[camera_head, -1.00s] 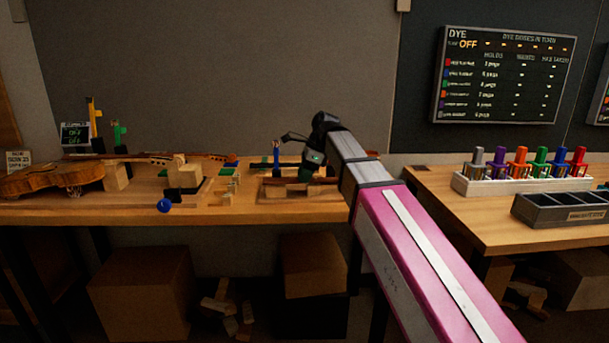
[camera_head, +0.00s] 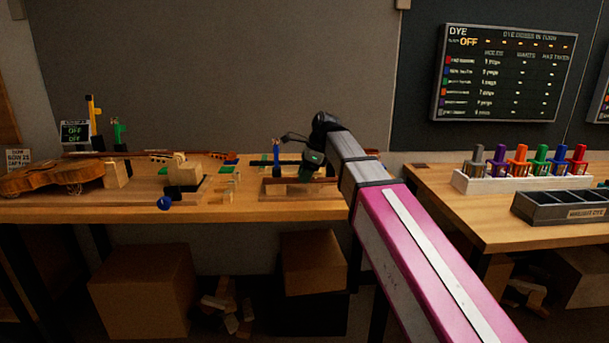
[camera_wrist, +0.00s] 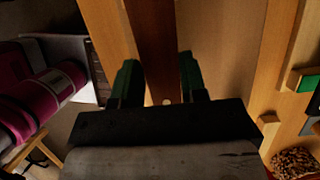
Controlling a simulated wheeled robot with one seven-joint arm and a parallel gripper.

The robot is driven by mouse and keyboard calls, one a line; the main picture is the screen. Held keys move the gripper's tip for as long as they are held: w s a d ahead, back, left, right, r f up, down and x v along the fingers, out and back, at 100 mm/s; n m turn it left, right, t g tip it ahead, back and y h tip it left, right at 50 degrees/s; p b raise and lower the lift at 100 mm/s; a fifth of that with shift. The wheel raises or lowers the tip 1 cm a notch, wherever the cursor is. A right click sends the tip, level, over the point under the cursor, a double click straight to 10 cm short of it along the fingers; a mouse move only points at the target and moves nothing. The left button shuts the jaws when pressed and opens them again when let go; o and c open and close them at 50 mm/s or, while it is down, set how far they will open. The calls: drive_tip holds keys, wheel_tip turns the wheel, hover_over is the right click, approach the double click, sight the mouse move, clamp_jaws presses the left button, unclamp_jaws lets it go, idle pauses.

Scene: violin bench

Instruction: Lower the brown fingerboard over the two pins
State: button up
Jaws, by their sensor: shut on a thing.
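My gripper (camera_head: 306,172) reaches down over the right part of the violin bench. In the wrist view its two green fingers (camera_wrist: 160,82) are shut on the brown fingerboard (camera_wrist: 153,42), a dark strip running away between them. In the head view the fingerboard (camera_head: 328,181) shows as a thin dark bar low over a wooden fixture. A small pale round spot lies on the strip close to the palm; I cannot tell whether it is a pin. The two pins cannot be made out, nor whether the fingerboard touches the surface below.
A blue upright clamp (camera_head: 276,153) stands just left of my gripper. A separate table (camera_head: 440,195) at right holds coloured dye holders and a grey tray (camera_head: 560,207).

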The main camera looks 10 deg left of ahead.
drive_tip(key=o, duration=1)
drive_tip(key=shift+o, duration=0.2)
drive_tip(key=v, duration=1.1)
drive_tip(key=shift+f, duration=0.1)
